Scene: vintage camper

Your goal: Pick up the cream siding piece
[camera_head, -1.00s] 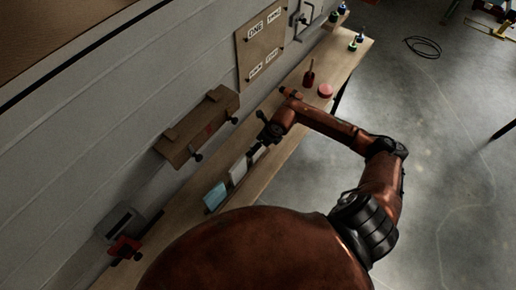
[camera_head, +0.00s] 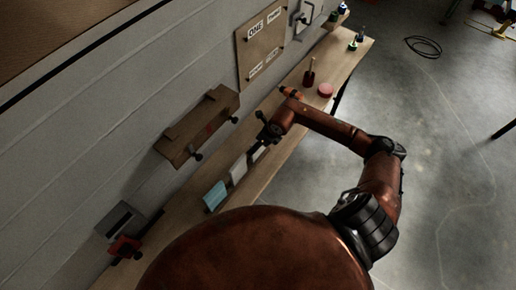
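A pale cream-white siding piece (camera_head: 238,169) stands on the narrow wooden bench beside the wall, just beyond a light blue piece (camera_head: 215,196). My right gripper (camera_head: 255,152), on the arm reaching in from the right, is close to the cream piece's far end. Its fingers are small and dark, so I cannot tell whether they are open or shut, or touching the piece. My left gripper is not in view.
A wooden wall shelf (camera_head: 198,128) juts out over the bench. A red-and-black tool (camera_head: 124,246) sits at the near end. An orange-handled tool (camera_head: 291,93), red bottle (camera_head: 309,78) and pink-red disc (camera_head: 325,90) lie farther along. Open floor is on the right.

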